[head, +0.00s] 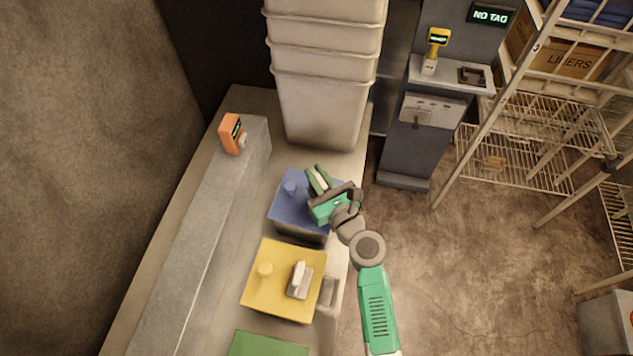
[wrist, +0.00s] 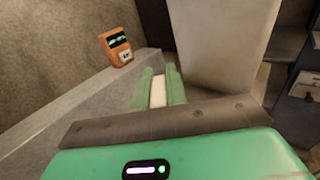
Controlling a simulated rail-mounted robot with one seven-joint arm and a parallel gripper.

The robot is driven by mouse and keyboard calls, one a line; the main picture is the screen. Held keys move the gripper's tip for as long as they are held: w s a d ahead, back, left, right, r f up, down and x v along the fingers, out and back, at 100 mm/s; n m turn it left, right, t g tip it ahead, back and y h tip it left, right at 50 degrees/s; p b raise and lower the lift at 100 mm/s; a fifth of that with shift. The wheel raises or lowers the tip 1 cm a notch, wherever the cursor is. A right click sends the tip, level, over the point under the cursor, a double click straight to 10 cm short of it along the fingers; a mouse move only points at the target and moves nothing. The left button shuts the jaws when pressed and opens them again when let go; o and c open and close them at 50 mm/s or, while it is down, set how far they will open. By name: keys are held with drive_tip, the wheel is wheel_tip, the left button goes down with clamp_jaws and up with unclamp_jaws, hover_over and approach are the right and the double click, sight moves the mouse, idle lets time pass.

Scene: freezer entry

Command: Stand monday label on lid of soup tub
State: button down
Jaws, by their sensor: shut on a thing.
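My gripper (head: 318,178) is above the right part of the blue lid (head: 290,210) of a tub. In the wrist view, its green fingers (wrist: 158,88) are shut on a white label-like piece (wrist: 157,93); no writing on it can be read. Nearer along the counter is a tub with a yellow lid (head: 260,295). A white upright piece on a grey base (head: 299,281) stands on that lid. A green lid (head: 268,346) is cut off at the bottom edge. I cannot tell which tub holds soup.
An orange device (head: 231,134) sits on the grey ledge (head: 205,220) along the left of the counter, also in the wrist view (wrist: 116,46). Stacked pale bins (head: 322,80) stand behind the blue lid. A dark kiosk (head: 420,130) reads "NO TAG". Wire shelves (head: 525,145) stand right.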

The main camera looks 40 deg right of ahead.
drive_tip(key=shift+w+d, duration=0.1)
drive_tip(key=shift+w, duration=0.05)
drive_tip(key=f, duration=0.1)
drive_tip(key=f+b, duration=0.2)
drive_tip(key=shift+w+d, duration=0.2)
drive_tip(key=shift+w, duration=0.1)
drive_tip(key=shift+s+a+f, duration=0.1)
drive_tip(key=shift+f, duration=0.15)
drive_tip(key=shift+f, duration=0.2)
drive_tip(key=c, duration=1.4)
unclamp_jaws()
